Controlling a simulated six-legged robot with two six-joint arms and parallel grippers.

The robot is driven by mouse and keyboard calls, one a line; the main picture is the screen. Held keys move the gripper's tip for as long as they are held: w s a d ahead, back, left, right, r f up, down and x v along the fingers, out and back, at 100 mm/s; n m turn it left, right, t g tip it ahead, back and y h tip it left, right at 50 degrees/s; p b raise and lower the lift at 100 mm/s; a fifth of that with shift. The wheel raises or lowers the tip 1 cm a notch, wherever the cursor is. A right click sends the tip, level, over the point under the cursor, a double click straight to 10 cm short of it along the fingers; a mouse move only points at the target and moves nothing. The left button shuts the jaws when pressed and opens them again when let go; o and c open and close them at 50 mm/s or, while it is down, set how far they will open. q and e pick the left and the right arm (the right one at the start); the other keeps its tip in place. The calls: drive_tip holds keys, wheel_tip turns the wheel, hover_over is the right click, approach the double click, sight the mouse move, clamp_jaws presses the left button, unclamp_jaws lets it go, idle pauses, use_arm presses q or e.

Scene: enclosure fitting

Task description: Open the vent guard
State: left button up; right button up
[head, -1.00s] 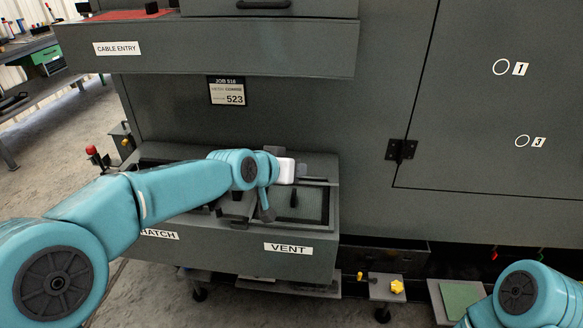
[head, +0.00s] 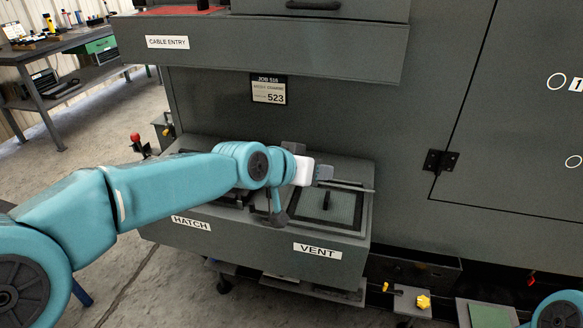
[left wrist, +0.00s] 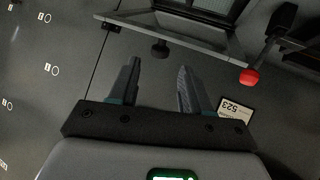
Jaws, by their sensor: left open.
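The vent guard (head: 345,206) is a dark mesh panel in a grey frame on top of a low grey box, above the VENT label (head: 317,250). It appears to lie flat. A small dark upright handle (head: 326,200) stands on its left part. My left gripper (head: 325,172) is just above the back left of the guard in the head view, apart from the handle. Its two fingers stand open and empty in the left wrist view (left wrist: 158,78). My left wrist hides part of the box top. Only a piece of my right arm shows at the lower right, without its gripper.
The CABLE ENTRY shelf (head: 270,42) overhangs behind and above the box. A HATCH label (head: 191,223) marks the box's left part. A red knob (head: 135,137) stands left of the box. A yellow knob (head: 423,302) and green pad (head: 490,316) lie low right.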

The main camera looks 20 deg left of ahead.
use_arm(q)
drive_tip(key=v, duration=0.9)
drive_tip(key=shift+s+a+r, duration=0.1)
